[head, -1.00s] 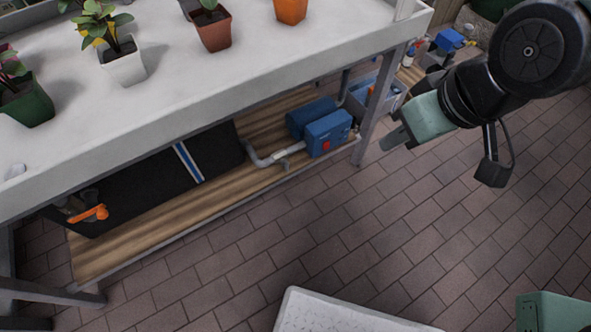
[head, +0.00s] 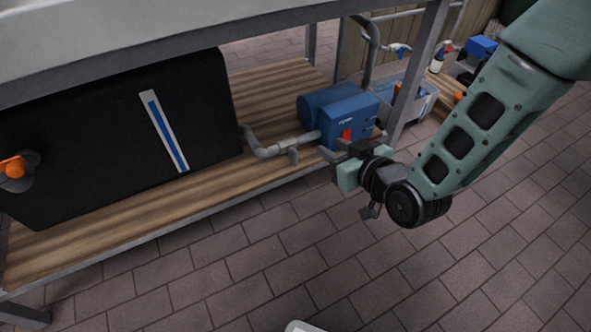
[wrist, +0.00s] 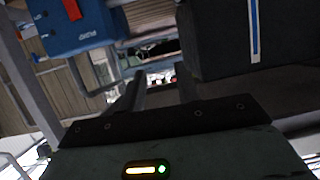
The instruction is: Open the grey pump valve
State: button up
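The grey pump valve (head: 293,154) is a small handle on the grey pipe (head: 265,151), which runs from the black tank (head: 120,140) to the blue pump (head: 350,115) on the wooden lower shelf. My gripper (head: 333,148) is right of the valve in the head view, in front of the pump, and appears apart from the valve. In the wrist view, its two dark fingers (wrist: 161,88) are spread with nothing between them. There, the pump (wrist: 80,28) is at upper left and the tank (wrist: 222,38) at upper right. I cannot make out the valve handle clearly in that view.
The shelf (head: 215,195) has bare wood in front of the tank. A metal table leg (head: 415,75) stands right of the pump. An orange tap (head: 12,167) is on the tank's left. A grey bin (head: 405,100) stands behind the leg. The tiled floor in front is clear.

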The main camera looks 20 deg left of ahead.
aim_at(297, 154)
notch_tip(297, 154, down, 16)
jog(key=s+f+t+y+b, duration=0.1)
jog(key=t+y+b, duration=0.2)
jog(key=b, duration=0.7)
jog(key=b+x, duration=0.8)
jog(key=x, duration=0.8)
jog(key=shift+w+r+b, duration=0.15)
jog(key=shift+w+b, duration=0.1)
jog(key=shift+b, duration=0.05)
jog(key=shift+w+a+r, duration=0.15)
jog(key=shift+w+a, duration=0.1)
jog(key=shift+a, duration=0.15)
grip_shut()
